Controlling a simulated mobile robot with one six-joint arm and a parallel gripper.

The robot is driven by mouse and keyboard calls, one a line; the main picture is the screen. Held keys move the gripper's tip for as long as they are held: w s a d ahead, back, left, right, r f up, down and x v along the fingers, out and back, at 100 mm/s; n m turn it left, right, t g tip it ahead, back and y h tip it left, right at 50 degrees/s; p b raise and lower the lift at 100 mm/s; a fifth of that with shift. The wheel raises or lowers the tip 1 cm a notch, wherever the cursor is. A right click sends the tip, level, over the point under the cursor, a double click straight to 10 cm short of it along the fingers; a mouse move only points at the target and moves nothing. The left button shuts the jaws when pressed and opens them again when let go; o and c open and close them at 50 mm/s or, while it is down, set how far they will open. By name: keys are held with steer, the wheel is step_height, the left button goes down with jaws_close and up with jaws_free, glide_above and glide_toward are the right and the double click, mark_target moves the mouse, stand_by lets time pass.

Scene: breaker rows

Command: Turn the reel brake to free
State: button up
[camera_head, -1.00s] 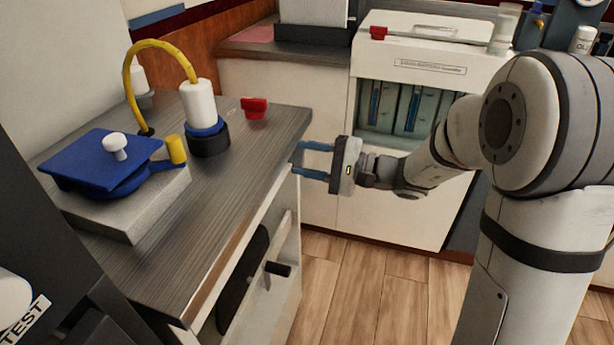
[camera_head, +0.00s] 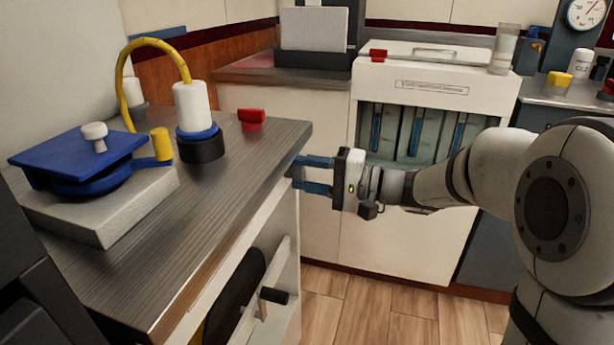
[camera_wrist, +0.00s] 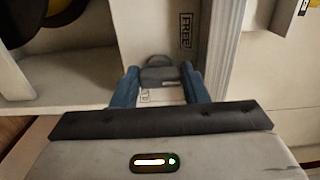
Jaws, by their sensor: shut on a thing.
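The reel brake (camera_wrist: 159,73) is a small dark grey handle in the wrist view, on a pale panel. A FREE label (camera_wrist: 186,31) is printed sideways above and right of it. A second label below the handle is partly covered and I cannot read it. My gripper (camera_wrist: 160,80) has its blue fingers on both sides of the handle, shut on it. The black reel (camera_head: 235,296) shows below the counter, and also at upper left in the wrist view (camera_wrist: 20,18).
A black crank handle (camera_head: 273,295) sticks out below. A white cabinet (camera_head: 440,90) stands behind my arm.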

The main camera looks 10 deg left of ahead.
steer(key=o, duration=1)
steer(key=shift+s+d+p, duration=0.2)
steer(key=shift+d+p, duration=0.2)
steer(key=shift+d, duration=0.9)
steer(key=shift+s+d+p, duration=0.15)
steer(key=shift+d+p, duration=0.25)
steer(key=shift+d, duration=0.85)
steer(key=shift+s+d+p, duration=0.2)
steer(key=shift+d+p, duration=0.2)
steer(key=shift+d, duration=0.9)
